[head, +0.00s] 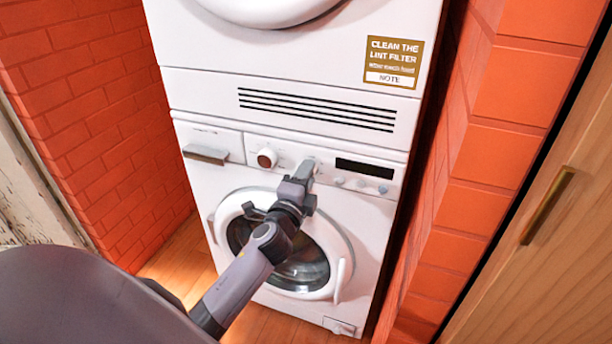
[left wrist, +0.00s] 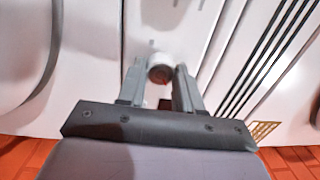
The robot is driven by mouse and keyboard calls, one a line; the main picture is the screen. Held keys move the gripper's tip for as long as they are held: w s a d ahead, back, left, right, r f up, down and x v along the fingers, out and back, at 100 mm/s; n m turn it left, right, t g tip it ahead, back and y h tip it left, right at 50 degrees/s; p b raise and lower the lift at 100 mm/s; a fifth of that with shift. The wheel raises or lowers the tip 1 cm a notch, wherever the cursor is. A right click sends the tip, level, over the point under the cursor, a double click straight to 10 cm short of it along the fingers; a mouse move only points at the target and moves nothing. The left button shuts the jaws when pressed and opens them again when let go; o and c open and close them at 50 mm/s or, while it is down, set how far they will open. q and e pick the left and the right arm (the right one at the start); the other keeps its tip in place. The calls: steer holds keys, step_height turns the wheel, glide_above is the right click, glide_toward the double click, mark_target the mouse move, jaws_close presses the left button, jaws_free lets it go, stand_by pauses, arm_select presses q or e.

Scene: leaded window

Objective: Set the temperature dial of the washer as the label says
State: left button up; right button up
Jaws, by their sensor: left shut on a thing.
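The white washer (head: 232,185) stands low in the head view, its control panel above the round door. My left gripper (head: 306,168) reaches the panel just left of the dark display. In the left wrist view my left gripper (left wrist: 160,85) is shut on a round white dial (left wrist: 159,68), with one finger on each side. The gripper hides this dial in the head view, and I cannot read its setting. Another dial (head: 267,158) with a dark red face sits free to the left. A brown and white label (head: 393,63) above reads "CLEAN THE LINT FILTER" and "NOTE"; its small line is unreadable.
A second white machine with a slotted vent (head: 317,109) is stacked above. The drawer handle (head: 205,155) sticks out at left. Small buttons (head: 361,183) lie under the display (head: 371,169). Brick walls stand close on both sides, with a wooden door (head: 550,240) at right.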

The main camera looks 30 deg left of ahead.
arm_select(q)
steer(key=shift+m, duration=0.4)
steer(key=o, duration=1)
steer(key=shift+o, duration=0.2)
steer(key=shift+s, duration=0.1)
steer(key=v, duration=0.7)
steer(key=s+d+f+n+g+h, duration=0.4)
steer(key=s+d+f+n, duration=0.3)
steer(key=s+f, duration=0.25)
steer(key=s+d+f+n+g+h, duration=0.35)
steer(key=s+d+f+n, duration=0.35)
steer(key=s+f, duration=0.25)
step_height(320, 180, up, 14)
steer(key=a+p, duration=0.1)
steer(key=p, duration=1.4)
steer(key=shift+s+a+f+m, duration=0.15)
steer(key=shift+a+m, duration=0.15)
